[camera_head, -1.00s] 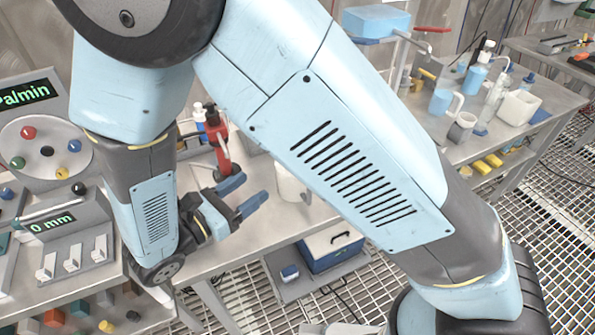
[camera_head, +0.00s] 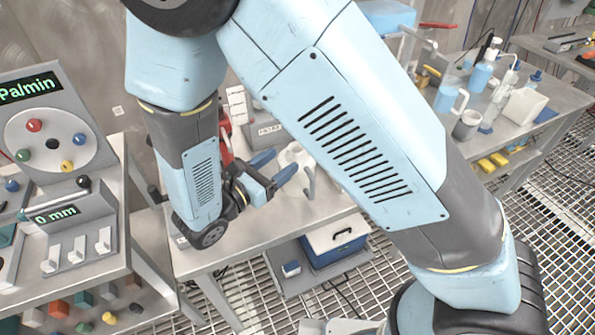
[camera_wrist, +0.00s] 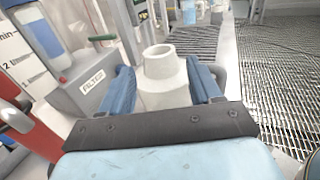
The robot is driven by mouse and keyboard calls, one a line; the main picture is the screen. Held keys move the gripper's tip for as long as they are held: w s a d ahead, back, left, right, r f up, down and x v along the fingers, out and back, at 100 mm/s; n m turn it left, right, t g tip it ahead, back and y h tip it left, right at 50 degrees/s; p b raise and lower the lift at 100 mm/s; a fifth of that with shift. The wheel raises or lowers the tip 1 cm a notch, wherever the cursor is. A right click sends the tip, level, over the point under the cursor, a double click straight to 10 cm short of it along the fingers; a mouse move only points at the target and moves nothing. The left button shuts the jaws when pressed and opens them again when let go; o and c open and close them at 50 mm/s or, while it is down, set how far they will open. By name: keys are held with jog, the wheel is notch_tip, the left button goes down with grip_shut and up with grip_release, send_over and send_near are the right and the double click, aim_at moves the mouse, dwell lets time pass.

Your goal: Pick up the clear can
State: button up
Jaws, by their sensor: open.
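The clear can (camera_wrist: 163,88), pale and whitish with a narrow open neck, stands upright between the two blue fingers in the wrist view. In the head view the can (camera_head: 293,182) stands on the steel table, partly hidden by my fingers and arm; a handle shows on its right side. My gripper (camera_head: 276,167) is open, low over the table, with its fingers pointing at the can. In the wrist view my gripper (camera_wrist: 160,82) has one finger on either side of the can's body. Contact cannot be told.
A grey box labelled FILTER (camera_wrist: 92,85) stands close left of my gripper, with a red object (camera_wrist: 35,130) nearer. A blue-and-white case (camera_head: 337,243) sits on the lower shelf. A dial panel (camera_head: 52,140) is at left. Another table (camera_head: 505,150) with bottles stands right.

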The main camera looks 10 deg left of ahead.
aim_at(291, 153)
jog(key=x, duration=0.4)
jog(key=shift+w, duration=0.2)
jog(key=shift+c, duration=0.2)
jog(key=shift+r, duration=0.1)
grip_shut()
